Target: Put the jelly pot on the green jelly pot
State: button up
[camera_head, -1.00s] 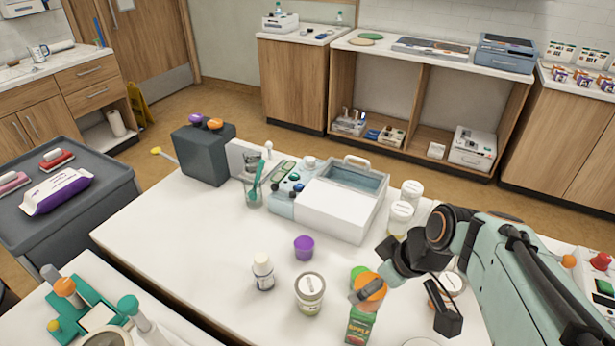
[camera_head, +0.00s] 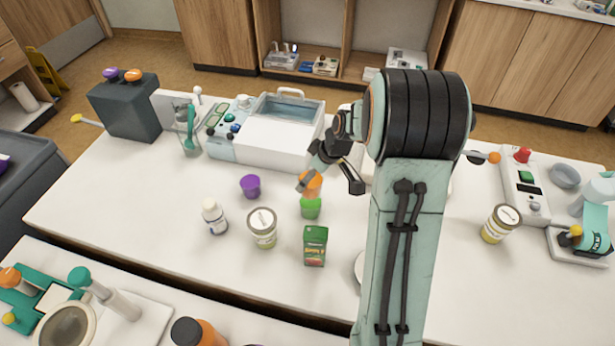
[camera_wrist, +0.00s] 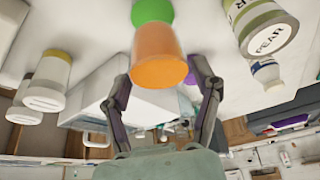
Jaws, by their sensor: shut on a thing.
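The orange jelly pot (camera_head: 311,180) is held in my gripper (camera_head: 304,184), directly above the green jelly pot (camera_head: 311,208), which stands on the white table. The two pots meet in the head view; I cannot tell whether the orange one rests on the green one or hangs just over it. In the wrist view the orange pot (camera_wrist: 160,56) is between the fingers of my gripper (camera_wrist: 162,80), and the green pot (camera_wrist: 153,11) adjoins its far end, partly cut off by the frame edge.
A green juice carton (camera_head: 315,246) stands in front of the green pot. A lidded jar (camera_head: 262,228), a white bottle (camera_head: 214,217) and a purple pot (camera_head: 251,186) stand to the left. A white box with a handle (camera_head: 280,138) is behind. The table's left front is clear.

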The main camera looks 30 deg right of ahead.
jog(key=shift+f, duration=1.1)
jog(key=shift+f, duration=0.15)
jog(key=o, duration=1.2)
